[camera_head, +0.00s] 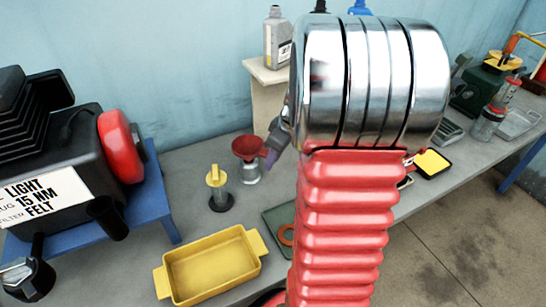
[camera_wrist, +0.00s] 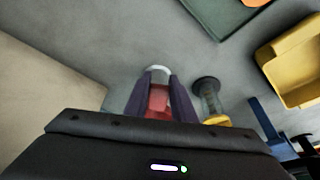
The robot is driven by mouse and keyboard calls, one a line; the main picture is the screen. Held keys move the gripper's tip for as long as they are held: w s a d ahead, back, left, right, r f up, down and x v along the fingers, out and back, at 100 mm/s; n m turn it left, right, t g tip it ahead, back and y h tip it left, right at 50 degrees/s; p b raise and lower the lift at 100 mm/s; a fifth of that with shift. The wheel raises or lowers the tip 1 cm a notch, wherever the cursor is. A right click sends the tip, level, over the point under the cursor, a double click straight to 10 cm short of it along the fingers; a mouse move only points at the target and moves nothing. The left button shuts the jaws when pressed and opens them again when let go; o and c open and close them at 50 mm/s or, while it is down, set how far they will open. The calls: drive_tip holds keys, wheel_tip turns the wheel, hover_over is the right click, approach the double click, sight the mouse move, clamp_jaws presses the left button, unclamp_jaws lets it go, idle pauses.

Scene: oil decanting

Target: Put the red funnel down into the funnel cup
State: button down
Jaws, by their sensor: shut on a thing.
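The red funnel (camera_head: 249,146) is at the back of the grey bench, with its wide mouth up and looking about upright. My gripper (camera_head: 272,158) comes in from its right and is shut on it. In the wrist view the red funnel (camera_wrist: 158,99) shows between the two dark purple fingers of my gripper (camera_wrist: 160,90). The funnel cup (camera_head: 251,174), a grey metallic vessel, stands on the bench directly below the funnel. A pale rim just past the fingertips may be part of it. I cannot tell how far the funnel's spout is inside the cup.
A yellow-topped clear cylinder on a dark base (camera_head: 218,188) stands close left of the cup. A yellow tray (camera_head: 212,265) and a green mat (camera_head: 274,226) lie in front. A raised beige block (camera_head: 266,105) with a grey bottle (camera_head: 275,40) is behind. My arm hides the middle of the bench.

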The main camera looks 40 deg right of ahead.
drive_tip(key=shift+f, duration=0.7)
drive_tip(key=c, duration=1.4)
unclamp_jaws()
drive_tip(key=shift+r, duration=0.15)
drive_tip(key=v, duration=1.3)
drive_tip(key=shift+r, duration=0.25)
drive_tip(key=shift+s, duration=0.15)
